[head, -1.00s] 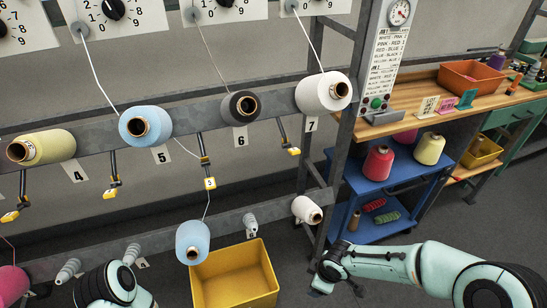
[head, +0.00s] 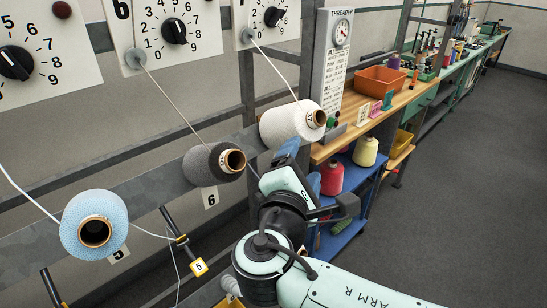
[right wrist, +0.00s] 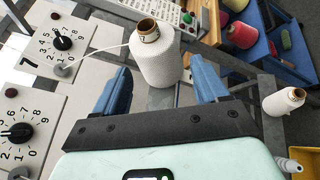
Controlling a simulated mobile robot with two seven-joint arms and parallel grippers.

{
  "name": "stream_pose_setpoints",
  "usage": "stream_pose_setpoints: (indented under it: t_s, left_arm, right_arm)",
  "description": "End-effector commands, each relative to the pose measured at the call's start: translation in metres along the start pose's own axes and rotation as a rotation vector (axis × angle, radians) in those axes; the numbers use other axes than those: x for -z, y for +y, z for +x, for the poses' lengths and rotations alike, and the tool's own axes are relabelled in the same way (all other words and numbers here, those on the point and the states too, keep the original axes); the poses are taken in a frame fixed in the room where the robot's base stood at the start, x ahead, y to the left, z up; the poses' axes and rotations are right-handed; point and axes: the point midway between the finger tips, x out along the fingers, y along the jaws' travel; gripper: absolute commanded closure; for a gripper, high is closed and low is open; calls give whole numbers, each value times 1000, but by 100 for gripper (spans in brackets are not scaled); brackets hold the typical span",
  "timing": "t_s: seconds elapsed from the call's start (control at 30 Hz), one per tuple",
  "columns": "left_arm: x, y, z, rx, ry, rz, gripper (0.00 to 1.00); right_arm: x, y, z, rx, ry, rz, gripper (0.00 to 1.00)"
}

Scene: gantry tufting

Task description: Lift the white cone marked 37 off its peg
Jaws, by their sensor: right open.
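A white cone (head: 287,126) of yarn with a brown core sits on the upper rail at the position numbered 7, a thread running up from it. It also shows in the right wrist view (right wrist: 157,62), beyond and between my fingertips; I cannot fully read the mark on its core. My right gripper (head: 300,166) is open and empty, just below this cone in the head view. A second white cone (right wrist: 284,101) sits lower, at the right of the wrist view; its mark is too small to read. My left gripper is not in view.
A dark grey cone (head: 208,164) and a light blue cone (head: 90,224) sit left on the same rail. Dial panels (head: 172,30) hang above. A threader post (head: 333,70), a wooden bench (head: 372,100) and a blue cart (head: 345,232) stand right. Grey floor is open beyond.

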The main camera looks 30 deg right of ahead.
Motion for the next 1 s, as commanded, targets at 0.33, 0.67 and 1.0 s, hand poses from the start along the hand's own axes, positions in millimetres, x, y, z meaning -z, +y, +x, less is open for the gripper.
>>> stream_pose_setpoints:
  t_s: [0.33, 0.67, 1.0]
  left_arm:
    - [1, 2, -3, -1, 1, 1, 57]
    - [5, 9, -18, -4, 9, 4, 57]
    - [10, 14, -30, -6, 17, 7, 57]
  right_arm:
    - [-19, 13, 11, -38, -53, 6, 27]
    - [-23, 16, 76, -36, -52, 5, 27]
    - [-24, 18, 119, -38, -50, 6, 27]
